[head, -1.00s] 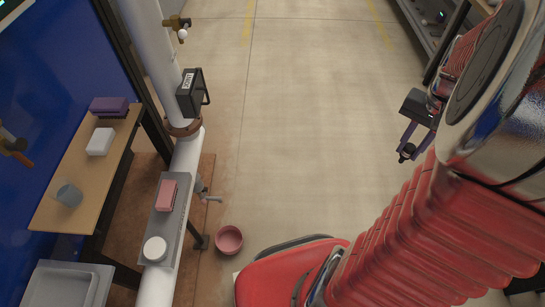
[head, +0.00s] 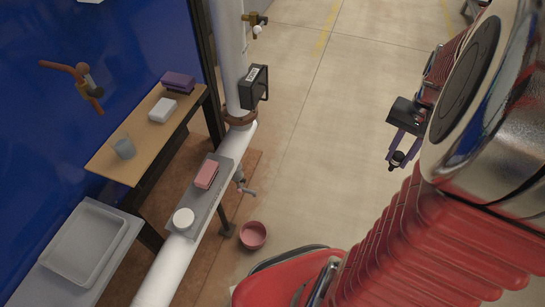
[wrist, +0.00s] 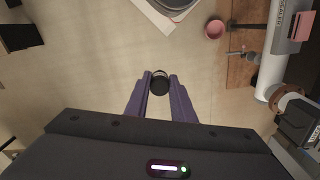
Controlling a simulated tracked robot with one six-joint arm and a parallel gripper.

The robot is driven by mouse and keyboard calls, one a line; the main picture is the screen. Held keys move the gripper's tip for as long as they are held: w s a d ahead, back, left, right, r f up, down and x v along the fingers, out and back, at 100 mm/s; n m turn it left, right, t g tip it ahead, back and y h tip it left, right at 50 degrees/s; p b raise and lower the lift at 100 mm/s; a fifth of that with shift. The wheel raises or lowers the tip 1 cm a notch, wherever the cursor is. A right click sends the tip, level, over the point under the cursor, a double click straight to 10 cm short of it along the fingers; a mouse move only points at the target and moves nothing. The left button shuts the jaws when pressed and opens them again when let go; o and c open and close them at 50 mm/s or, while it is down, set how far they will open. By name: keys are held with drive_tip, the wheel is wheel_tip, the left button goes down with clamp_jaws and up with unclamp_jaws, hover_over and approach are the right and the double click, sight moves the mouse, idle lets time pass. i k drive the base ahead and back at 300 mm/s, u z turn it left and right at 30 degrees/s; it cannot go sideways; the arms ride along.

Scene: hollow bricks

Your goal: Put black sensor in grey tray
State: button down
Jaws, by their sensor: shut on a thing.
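The black sensor (head: 396,161) is a small dark round piece between the fingertips of my gripper (head: 401,152). In the wrist view the sensor (wrist: 160,83) sits between the two purple fingers (wrist: 160,88), which are shut on it. My gripper is held out over open floor at the right of the head view. The grey tray (head: 85,245) is shallow and empty, on a grey surface at the lower left of the head view, far from my gripper. The tray does not show in the wrist view.
A white pipe (head: 168,272) runs beside the tray, with a grey shelf bearing a pink block (head: 207,174) and a white disc (head: 184,218). A wooden shelf (head: 118,168) holds a grey cup, a white block and a purple block. A pink bowl (head: 253,235) is on the floor.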

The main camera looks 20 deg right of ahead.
sight(89, 244)
drive_tip(key=u, duration=0.7)
drive_tip(key=i, duration=0.15)
drive_tip(key=u, duration=2.2)
drive_tip(key=i, duration=0.95)
drive_tip(key=u, duration=0.1)
drive_tip(key=k, duration=0.25)
drive_tip(key=z, duration=0.3)
